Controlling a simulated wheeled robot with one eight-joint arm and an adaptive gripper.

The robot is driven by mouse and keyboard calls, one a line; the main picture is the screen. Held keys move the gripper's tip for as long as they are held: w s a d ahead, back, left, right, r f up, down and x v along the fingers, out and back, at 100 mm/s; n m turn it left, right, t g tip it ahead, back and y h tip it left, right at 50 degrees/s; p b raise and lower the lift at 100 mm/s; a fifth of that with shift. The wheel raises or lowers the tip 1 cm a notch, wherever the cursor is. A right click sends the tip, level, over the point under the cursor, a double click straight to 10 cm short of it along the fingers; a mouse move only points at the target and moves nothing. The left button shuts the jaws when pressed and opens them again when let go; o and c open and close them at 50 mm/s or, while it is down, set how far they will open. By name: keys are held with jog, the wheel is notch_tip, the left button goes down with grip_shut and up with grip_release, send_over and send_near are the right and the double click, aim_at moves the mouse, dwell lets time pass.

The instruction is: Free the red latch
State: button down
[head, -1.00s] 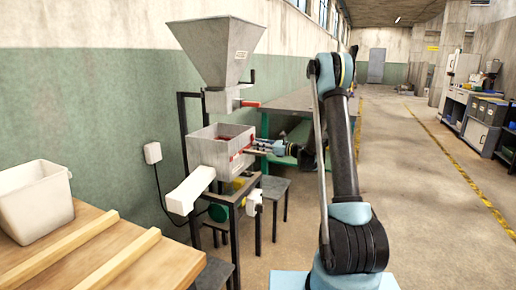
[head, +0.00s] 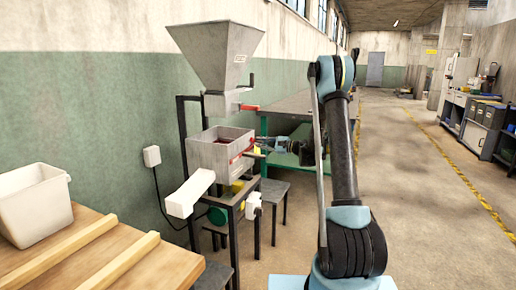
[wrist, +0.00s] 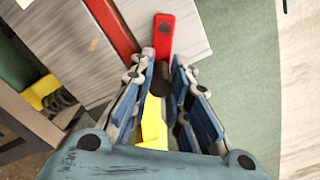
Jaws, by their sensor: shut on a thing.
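The red latch (wrist: 166,36) is a flat red bar with a dark pivot spot, lying against the grey metal box (head: 207,157). In the wrist view its dark lower end sits between the fingertips of my gripper (wrist: 165,78), which is shut on it. The fingers touch it from both sides, and their tips stand beside the lower part of the bar. In the head view my gripper (head: 265,150) is at the box's right side, small and partly behind my arm. A yellow piece (wrist: 153,125) shows between the fingers.
A grey hopper (head: 216,50) stands above the box, with a red-tipped lever (head: 249,107). A white chute (head: 189,194) points down to the left. A wooden table (head: 150,265) with a white bin (head: 33,205) is at the left. The floor at the right is open.

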jog(key=shift+w+d+r+n, duration=0.2)
jog(key=shift+r+n, duration=0.2)
jog(key=shift+n, duration=0.55)
jog(key=shift+w+d+r+n, duration=0.15)
jog(key=shift+r+n, duration=0.25)
jog(key=shift+n, duration=0.5)
jog(key=shift+w+d+r+n, duration=0.1)
jog(key=shift+w+r+n, duration=0.25)
jog(key=shift+n, duration=0.6)
jog(key=shift+s+r, duration=0.1)
jog(key=c, duration=1.5)
grip_release()
jog(key=shift+s, duration=0.25)
jog(key=v, duration=1.1)
jog(key=shift+d, duration=0.4)
